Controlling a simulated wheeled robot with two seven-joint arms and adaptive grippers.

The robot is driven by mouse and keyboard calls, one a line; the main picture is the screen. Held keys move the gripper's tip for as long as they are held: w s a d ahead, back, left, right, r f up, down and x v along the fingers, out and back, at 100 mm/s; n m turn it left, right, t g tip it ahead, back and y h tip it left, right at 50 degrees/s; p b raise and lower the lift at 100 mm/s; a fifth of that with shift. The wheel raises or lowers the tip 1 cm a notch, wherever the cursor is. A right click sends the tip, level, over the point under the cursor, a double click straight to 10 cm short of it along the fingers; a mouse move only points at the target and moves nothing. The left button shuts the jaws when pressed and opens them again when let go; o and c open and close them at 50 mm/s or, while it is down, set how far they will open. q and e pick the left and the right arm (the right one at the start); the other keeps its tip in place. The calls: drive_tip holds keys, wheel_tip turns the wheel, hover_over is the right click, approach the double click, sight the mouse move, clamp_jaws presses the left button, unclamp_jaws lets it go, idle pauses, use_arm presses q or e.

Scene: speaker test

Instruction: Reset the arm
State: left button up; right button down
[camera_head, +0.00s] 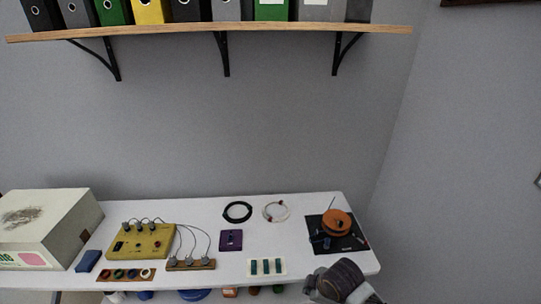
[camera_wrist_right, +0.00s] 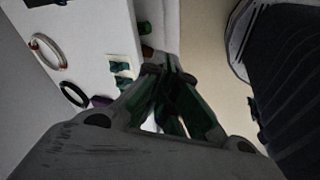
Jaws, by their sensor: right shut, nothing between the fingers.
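My right gripper (camera_wrist_right: 172,72) is shut and empty in the right wrist view, its fingertips together near the table's front edge. In the head view, part of my right arm shows at the bottom right, in front of the white table (camera_head: 330,284); its fingertips are not clear there. My left gripper is in neither view.
On the table are a yellow box (camera_head: 150,243) with cables, a cardboard box (camera_head: 75,225), a black cable ring (camera_head: 237,204), a pale ring (camera_head: 266,212), a purple plate (camera_head: 231,246) and an orange spool (camera_head: 336,222) on a black mat (camera_head: 352,242). A shelf (camera_head: 170,31) holds binders above.

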drive_tip(key=shift+s+d+r+m+h, duration=0.8)
drive_tip(key=shift+s+d+r+m, duration=0.6)
drive_tip(key=shift+s+d+m, duration=4)
wheel_tip(320, 180, down, 32)
drive_tip(key=s+a+f+m+g, duration=0.1)
drive_tip(key=s+m+g, duration=0.1)
drive_tip(key=s, duration=0.1)
drive_tip(key=s+d+f, duration=0.2)
drive_tip(key=s+f, duration=0.8)
drive_tip(key=s, duration=0.1)
drive_tip(key=s+d+f+g, duration=0.1)
drive_tip(key=s+f, duration=0.9)
drive_tip(key=s, duration=0.1)
drive_tip(key=shift+d, duration=0.35)
